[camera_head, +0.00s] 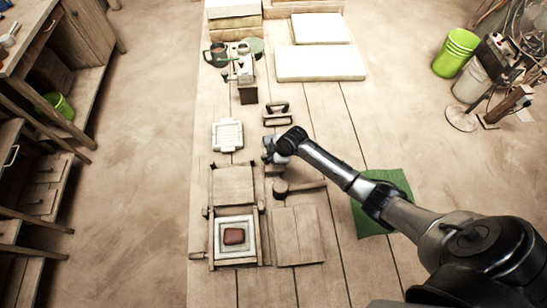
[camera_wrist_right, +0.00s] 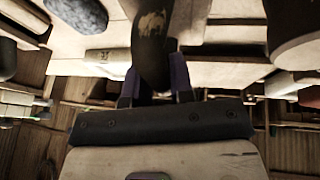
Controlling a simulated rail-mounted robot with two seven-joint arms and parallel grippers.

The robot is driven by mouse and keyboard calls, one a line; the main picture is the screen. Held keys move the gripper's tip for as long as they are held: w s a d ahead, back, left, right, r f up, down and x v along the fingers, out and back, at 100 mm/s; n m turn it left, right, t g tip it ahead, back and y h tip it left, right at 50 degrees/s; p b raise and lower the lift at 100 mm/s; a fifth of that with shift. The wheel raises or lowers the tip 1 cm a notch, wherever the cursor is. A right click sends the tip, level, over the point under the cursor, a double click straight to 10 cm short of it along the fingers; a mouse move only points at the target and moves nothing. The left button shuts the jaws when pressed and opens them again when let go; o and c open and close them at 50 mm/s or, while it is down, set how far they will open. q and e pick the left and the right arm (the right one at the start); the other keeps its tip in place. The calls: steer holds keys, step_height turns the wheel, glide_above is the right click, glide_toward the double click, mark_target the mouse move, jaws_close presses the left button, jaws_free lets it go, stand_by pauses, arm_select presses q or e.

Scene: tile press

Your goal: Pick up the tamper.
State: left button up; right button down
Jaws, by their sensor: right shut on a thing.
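My right gripper (camera_head: 275,155) is over the middle of the table, just beyond the wooden press. In the right wrist view its purple-edged fingers (camera_wrist_right: 154,86) are shut around a dark, worn handle (camera_wrist_right: 152,42), which I take to be the tamper's. A small brown block (camera_head: 274,170) shows just below the gripper in the head view; the hand hides most of what it holds. I cannot tell whether the held thing touches the table. My left gripper is not in view.
The wooden press (camera_head: 212,242) holds a reddish clay lump (camera_head: 234,236) in its frame. A mallet (camera_head: 300,186) lies beside the gripper, above a flat board (camera_head: 297,235). Two dark-handled tools (camera_head: 277,107) and a pale tray (camera_head: 228,135) are near. A green cloth (camera_head: 372,217) lies at right.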

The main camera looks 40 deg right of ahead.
steer(key=v, duration=0.3)
steer(key=shift+r, duration=0.25)
steer(key=s+d+r+p, duration=0.1)
steer(key=s+d+r, duration=0.3)
steer(key=s, duration=0.5)
steer(key=shift+d+r+p, duration=0.35)
steer(key=shift+r, duration=0.65)
steer(key=shift+s, duration=0.1)
steer(key=c, duration=1.6)
jaws_free()
jaws_close()
